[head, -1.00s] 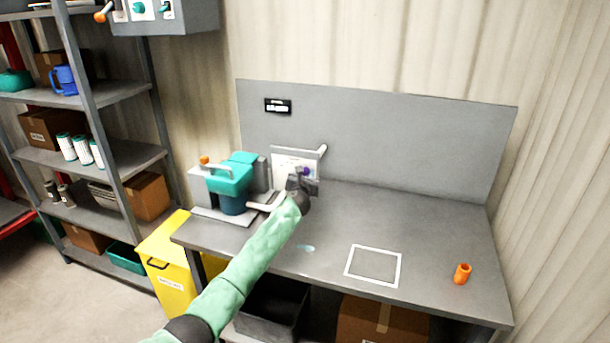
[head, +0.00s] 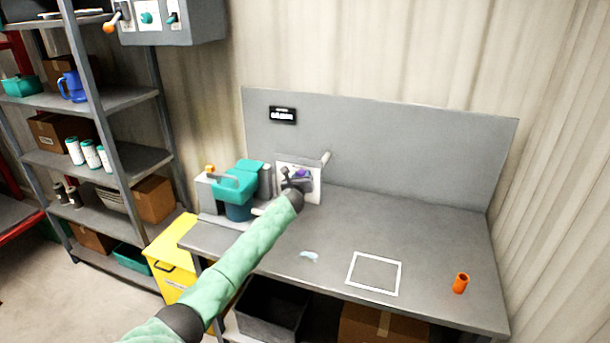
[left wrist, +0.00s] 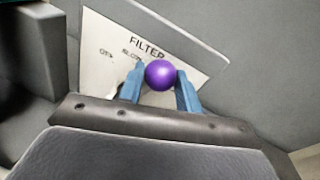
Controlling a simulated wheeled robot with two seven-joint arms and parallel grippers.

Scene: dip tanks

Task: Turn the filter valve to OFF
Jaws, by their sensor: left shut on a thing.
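The filter valve panel is a pale plate (head: 313,171) standing at the back left of the bench; in the left wrist view the plate (left wrist: 103,33) carries the word FILTER and smaller markings. The valve's purple ball knob (left wrist: 160,74) sits between the two blue fingers of my left gripper (left wrist: 160,88), which is shut on it. In the head view my left gripper (head: 296,179) is in front of the panel and covers part of it, with a bit of the purple knob (head: 303,173) showing. The valve's exact pointing is hard to tell. My right gripper is not in view.
A teal and grey machine (head: 236,187) stands just left of the panel. A white square outline (head: 374,273) and an orange cup (head: 461,283) are on the right of the grey bench (head: 420,230), which is mostly clear. A yellow bin (head: 170,255) stands at its left.

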